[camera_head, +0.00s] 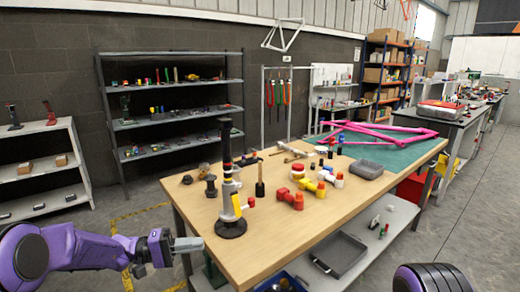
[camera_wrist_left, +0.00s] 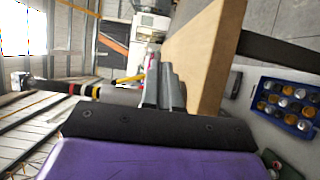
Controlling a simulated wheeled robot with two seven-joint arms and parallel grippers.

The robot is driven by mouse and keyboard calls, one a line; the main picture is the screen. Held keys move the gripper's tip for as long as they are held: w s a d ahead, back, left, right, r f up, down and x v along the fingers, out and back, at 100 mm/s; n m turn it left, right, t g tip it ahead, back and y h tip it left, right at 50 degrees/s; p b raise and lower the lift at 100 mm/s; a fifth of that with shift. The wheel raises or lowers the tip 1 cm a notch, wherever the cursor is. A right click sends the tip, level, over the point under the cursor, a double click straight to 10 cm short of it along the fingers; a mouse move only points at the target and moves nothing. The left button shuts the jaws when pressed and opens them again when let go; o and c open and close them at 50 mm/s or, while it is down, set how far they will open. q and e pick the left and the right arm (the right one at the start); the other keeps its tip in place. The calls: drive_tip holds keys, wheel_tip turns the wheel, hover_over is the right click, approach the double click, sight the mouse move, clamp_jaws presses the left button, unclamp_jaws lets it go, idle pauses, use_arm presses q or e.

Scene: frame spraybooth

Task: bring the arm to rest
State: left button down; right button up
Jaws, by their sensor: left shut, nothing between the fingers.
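My left arm comes in from the lower left in the head view, and its gripper (camera_head: 198,244) is shut and empty. It is beside the front left edge of the wooden workbench (camera_head: 275,235), apart from the things on it. In the left wrist view the closed fingers (camera_wrist_left: 166,80) point at the bench side (camera_wrist_left: 205,65), which runs close to their right. A purple and black part of my other arm shows at the bottom right of the head view; its gripper is out of view.
A tall black and silver stand (camera_head: 230,190) rises near the bench's left edge. Red, yellow and white fittings (camera_head: 290,198) and a grey tray (camera_head: 366,169) stand on top. A pink frame (camera_head: 380,132) lies on the green mat (camera_head: 395,152). A blue bin (camera_wrist_left: 285,102) is below. Floor left of the bench is clear.

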use_arm(q)
drive_tip(key=w+a+f+n+t+y, duration=0.1)
drive_tip(key=a+f+n+t+y, duration=0.15)
drive_tip(key=f+t+y, duration=0.7)
drive_tip(key=s+a+f+n+y, duration=0.1)
drive_tip(key=s+a+f+y, duration=0.35)
drive_tip(key=s+f, duration=0.55)
drive_tip(key=s+a+f+g+y, duration=0.1)
drive_tip(key=s+f+g+y, duration=0.1)
drive_tip(key=s, duration=0.8)
drive_tip(key=s+a+f+g+y, duration=0.2)
drive_tip(key=s+f+g, duration=0.2)
drive_tip(key=s, duration=0.6)
drive_tip(key=s+a+f+g+y, duration=0.2)
drive_tip(key=s+f, duration=0.4)
drive_tip(key=s, duration=0.4)
drive_tip(key=shift+s+a+f+n+g+y, duration=0.3)
drive_tip(key=shift+n+g+y, duration=0.2)
drive_tip(key=shift+g, duration=0.55)
